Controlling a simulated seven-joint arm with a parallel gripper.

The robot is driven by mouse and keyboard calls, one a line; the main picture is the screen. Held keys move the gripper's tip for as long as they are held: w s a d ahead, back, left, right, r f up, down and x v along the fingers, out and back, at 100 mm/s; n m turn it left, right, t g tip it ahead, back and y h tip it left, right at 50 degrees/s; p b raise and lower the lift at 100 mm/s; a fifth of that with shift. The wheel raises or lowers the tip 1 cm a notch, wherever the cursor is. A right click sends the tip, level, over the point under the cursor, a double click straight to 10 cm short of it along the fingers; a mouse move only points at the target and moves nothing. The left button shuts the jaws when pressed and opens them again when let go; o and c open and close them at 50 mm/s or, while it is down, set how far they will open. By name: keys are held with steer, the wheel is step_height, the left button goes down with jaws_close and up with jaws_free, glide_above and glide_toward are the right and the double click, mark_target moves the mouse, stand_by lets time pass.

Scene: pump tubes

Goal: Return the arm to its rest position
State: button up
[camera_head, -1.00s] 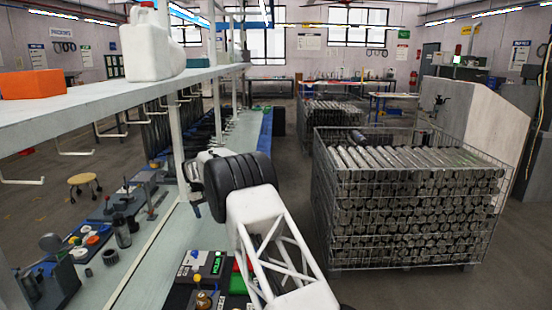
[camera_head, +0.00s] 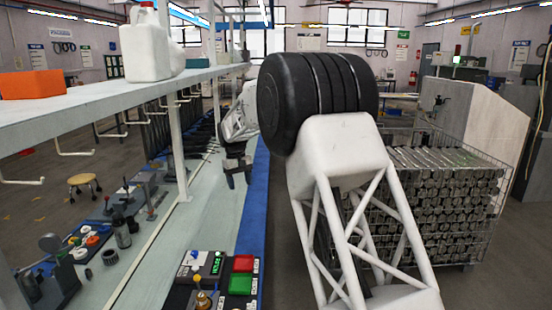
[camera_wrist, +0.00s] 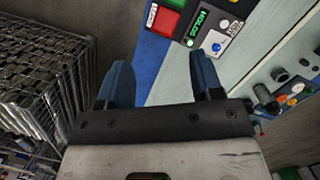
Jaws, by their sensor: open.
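My gripper (camera_wrist: 158,85) shows in the wrist view with its two blue-grey fingers spread apart and nothing between them. In the head view my gripper (camera_head: 237,172) hangs above the light bench top, left of my dark elbow joint, which partly hides the wrist. Metal tubes (camera_head: 440,195) lie stacked in a wire cage on the right, apart from the gripper. The cage and tubes also show at the left of the wrist view.
A control box (camera_head: 210,265) with green display and red and green buttons sits at the bench's near edge. A shelf (camera_head: 100,97) above the bench carries a white jug (camera_head: 152,45) and an orange box (camera_head: 32,84). The wire cage (camera_head: 470,255) stands right of my arm.

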steer(key=s+d+r+m+t, duration=0.1)
steer(key=s+d+r, duration=0.3)
steer(key=s+d, duration=0.4)
steer(key=s+d+r+m+y, duration=0.1)
steer(key=s+d+r, duration=0.4)
steer(key=s, duration=0.5)
steer(key=s+d+r+m+t, duration=0.1)
steer(key=s+d+r, duration=0.3)
steer(key=s+d, duration=0.45)
steer(key=s+d+f+m, duration=0.1)
steer(key=s+d+f, duration=0.2)
steer(key=s, duration=0.8)
steer(key=s+d+f+m+t, duration=0.1)
steer(key=s+d+f, duration=0.2)
steer(key=s, duration=0.9)
steer(key=s+d+f+m+t, duration=0.1)
steer(key=s+d+f, duration=0.2)
steer(key=s, duration=0.8)
steer(key=shift+s+d, duration=0.4)
steer(key=shift+d, duration=0.15)
